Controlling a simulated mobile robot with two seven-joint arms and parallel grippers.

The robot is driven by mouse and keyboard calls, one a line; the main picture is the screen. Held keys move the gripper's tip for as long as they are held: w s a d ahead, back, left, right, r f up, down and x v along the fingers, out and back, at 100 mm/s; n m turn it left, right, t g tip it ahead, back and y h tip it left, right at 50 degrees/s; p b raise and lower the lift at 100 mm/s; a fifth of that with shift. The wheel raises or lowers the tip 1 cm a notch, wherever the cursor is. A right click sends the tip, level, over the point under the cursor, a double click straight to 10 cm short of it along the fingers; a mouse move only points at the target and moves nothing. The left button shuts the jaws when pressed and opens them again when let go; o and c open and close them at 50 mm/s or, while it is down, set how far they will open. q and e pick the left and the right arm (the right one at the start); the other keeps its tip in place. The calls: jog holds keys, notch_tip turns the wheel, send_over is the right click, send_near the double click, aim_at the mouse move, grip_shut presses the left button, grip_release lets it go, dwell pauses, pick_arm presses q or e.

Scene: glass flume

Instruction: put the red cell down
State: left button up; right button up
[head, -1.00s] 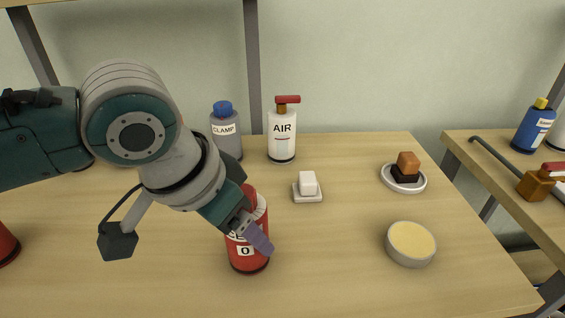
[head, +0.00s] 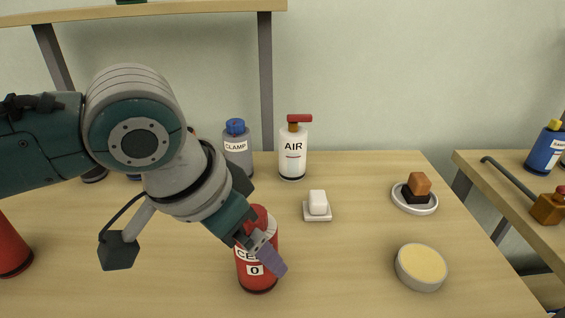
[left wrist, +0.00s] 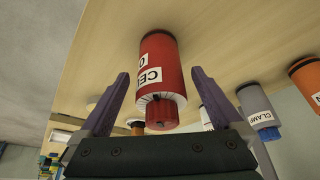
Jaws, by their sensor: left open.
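The red cell (head: 256,272) is a red can with a white label. It stands upright on the wooden table (head: 335,265), partly hidden by my left gripper (head: 269,254). In the left wrist view the red cell (left wrist: 162,75) sits between the two purple fingers of my left gripper (left wrist: 160,84), which are spread with a visible gap on each side. Its narrower red cap points back toward the palm. My right gripper is not in view.
Behind stand a CLAMP bottle (head: 238,155) and an AIR bottle (head: 293,155). To the right are a white block (head: 317,201), a stacked orange cube (head: 420,183) on a round dish, and a round tin (head: 421,267). Another red object (head: 12,245) is at the left edge.

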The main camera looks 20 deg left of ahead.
pick_arm(q)
jog(key=p+v, duration=0.2)
jog(key=v, duration=0.8)
jog(key=s+d+f+h, duration=0.1)
jog(key=s+d+f, duration=0.1)
jog(key=s+d, duration=0.3)
jog(key=s+a+f+n+y, duration=0.3)
jog(key=s+a, duration=0.6)
jog(key=s, duration=0.2)
jog(key=shift+a+f+n, duration=0.2)
jog(key=shift+a+n, duration=0.1)
